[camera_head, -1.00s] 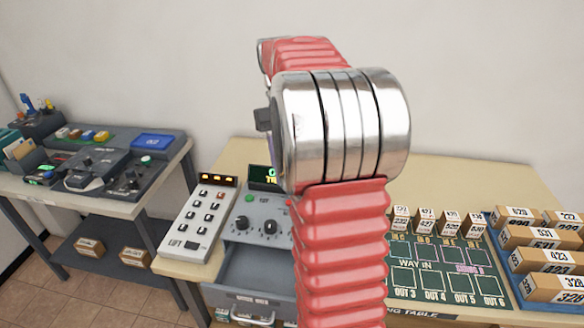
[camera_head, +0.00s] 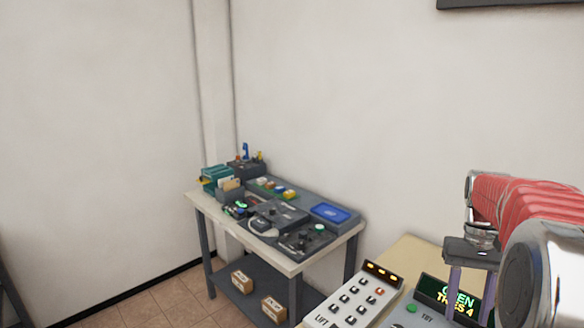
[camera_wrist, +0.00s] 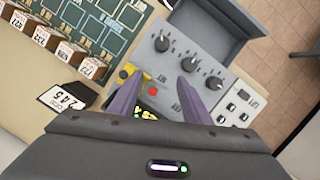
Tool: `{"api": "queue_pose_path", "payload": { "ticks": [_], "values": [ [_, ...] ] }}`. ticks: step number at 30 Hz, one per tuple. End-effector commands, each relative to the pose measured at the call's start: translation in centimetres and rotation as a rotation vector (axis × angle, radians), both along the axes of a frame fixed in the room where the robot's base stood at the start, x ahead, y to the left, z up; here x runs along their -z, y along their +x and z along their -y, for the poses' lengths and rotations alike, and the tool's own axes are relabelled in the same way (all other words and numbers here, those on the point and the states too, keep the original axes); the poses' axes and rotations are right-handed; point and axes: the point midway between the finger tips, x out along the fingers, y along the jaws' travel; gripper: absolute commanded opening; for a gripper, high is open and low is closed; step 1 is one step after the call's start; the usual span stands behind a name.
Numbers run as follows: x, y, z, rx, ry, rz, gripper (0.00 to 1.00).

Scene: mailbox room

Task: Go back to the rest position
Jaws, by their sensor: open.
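My gripper (camera_head: 468,285) is at the right edge of the head view, with my red and chrome arm behind it. Its two purple fingers point down beside the small display (camera_head: 445,298) with green and yellow text. In the wrist view my gripper (camera_wrist: 158,85) is open, with nothing between the fingers. The fingers are over the grey control panel (camera_wrist: 172,62) with dark knobs and a red button. I cannot tell how far above the panel they are.
An open grey drawer (camera_wrist: 205,35) lies past the panel. A white keypad (camera_head: 352,300) is near my gripper. A side table (camera_head: 290,262) with devices and a blue tray (camera_head: 330,214) stands left.

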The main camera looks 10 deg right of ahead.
Motion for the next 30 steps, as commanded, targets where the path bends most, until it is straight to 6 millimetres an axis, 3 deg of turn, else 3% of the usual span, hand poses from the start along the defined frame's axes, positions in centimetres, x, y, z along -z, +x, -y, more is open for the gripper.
{"api": "queue_pose_path", "payload": {
  "ticks": [16, 30],
  "values": [
    [1.0, -1.7, -8.7, -0.072, -0.114, 0.255, 0.43],
    [0.9, -5.0, -16.8, -0.186, -0.159, 0.475, 0.43]
  ]
}}
